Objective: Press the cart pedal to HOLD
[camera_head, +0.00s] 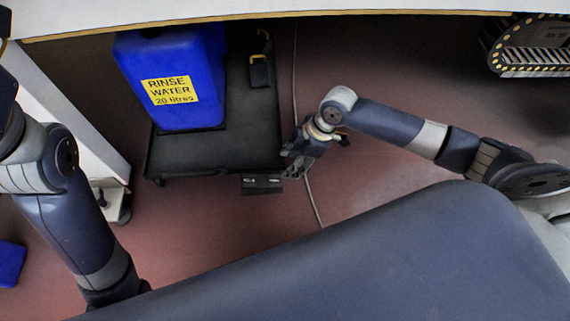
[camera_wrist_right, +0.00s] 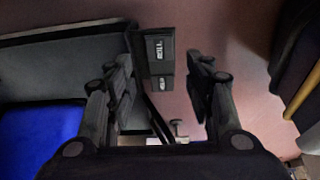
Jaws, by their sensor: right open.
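The low black cart (camera_head: 245,120) stands under the table. Its small dark pedal (camera_head: 262,185) sticks out at the near right edge, with small pale lettering. In the right wrist view the pedal (camera_wrist_right: 155,52) shows two labelled faces; I cannot read the lettering surely. My right gripper (camera_head: 296,163) is open, just right of the pedal and close to the cart's corner. In the right wrist view its two fingers (camera_wrist_right: 161,75) are apart with the pedal in the gap between and beyond them; contact is not visible. My left arm is at the left; its gripper is not in view.
A blue rinse water container (camera_head: 172,92) stands on the cart. A grey cable (camera_head: 315,200) runs along the floor beside my right gripper. The table edge (camera_head: 270,14) overhangs the back. A cable chain (camera_head: 530,45) is at the back right. Reddish floor is clear in front.

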